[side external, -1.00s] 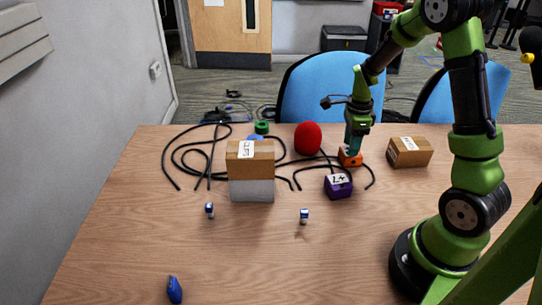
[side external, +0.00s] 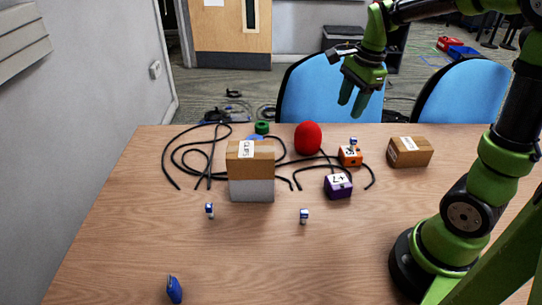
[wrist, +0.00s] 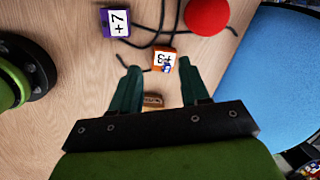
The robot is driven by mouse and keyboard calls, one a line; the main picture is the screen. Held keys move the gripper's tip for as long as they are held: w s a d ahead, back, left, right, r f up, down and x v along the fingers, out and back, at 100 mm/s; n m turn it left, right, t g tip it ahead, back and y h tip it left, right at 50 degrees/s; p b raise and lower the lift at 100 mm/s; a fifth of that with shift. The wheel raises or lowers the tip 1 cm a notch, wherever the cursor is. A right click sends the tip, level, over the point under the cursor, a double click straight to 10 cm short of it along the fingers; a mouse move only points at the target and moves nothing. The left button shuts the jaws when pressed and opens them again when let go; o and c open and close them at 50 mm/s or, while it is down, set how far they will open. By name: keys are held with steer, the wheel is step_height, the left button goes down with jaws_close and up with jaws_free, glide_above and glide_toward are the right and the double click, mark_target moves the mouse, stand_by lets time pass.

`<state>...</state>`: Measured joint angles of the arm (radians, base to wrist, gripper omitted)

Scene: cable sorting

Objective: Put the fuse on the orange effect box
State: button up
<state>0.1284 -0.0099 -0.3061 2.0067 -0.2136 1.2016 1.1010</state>
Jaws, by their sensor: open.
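The orange effect box (side external: 350,157) sits at the back of the table beside the red ball. A small blue-and-white fuse (side external: 353,143) stands on its top. In the wrist view, the orange box (wrist: 164,53) and the fuse (wrist: 167,67) appear between my fingertips, some distance beyond them. My gripper (side external: 353,100) is open and empty, raised above the box and apart from the fuse. Two more small blue-and-white pieces stand on the table, one at left (side external: 209,210) and one near the middle (side external: 304,216).
A purple effect box (side external: 338,186) sits in front of the orange one. A red ball (side external: 308,139), a small carton (side external: 409,152), a larger carton (side external: 250,160) and black cables (side external: 183,160) are nearby. A blue object (side external: 174,290) lies at front left. The front table is mostly clear.

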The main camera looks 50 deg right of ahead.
steer(key=s+a+r+n+t, duration=0.2)
steer(key=s+a+n, duration=0.2)
steer(key=a+n, duration=0.4)
steer(key=s+a+r+n+t+y, duration=0.1)
steer(key=s+a+r+n+t, duration=0.1)
steer(key=a+n, duration=0.6)
steer(key=shift+s+r+n+t+y, duration=0.35)
steer(key=shift+s+n+t, duration=0.35)
steer(key=shift+s+n, duration=0.45)
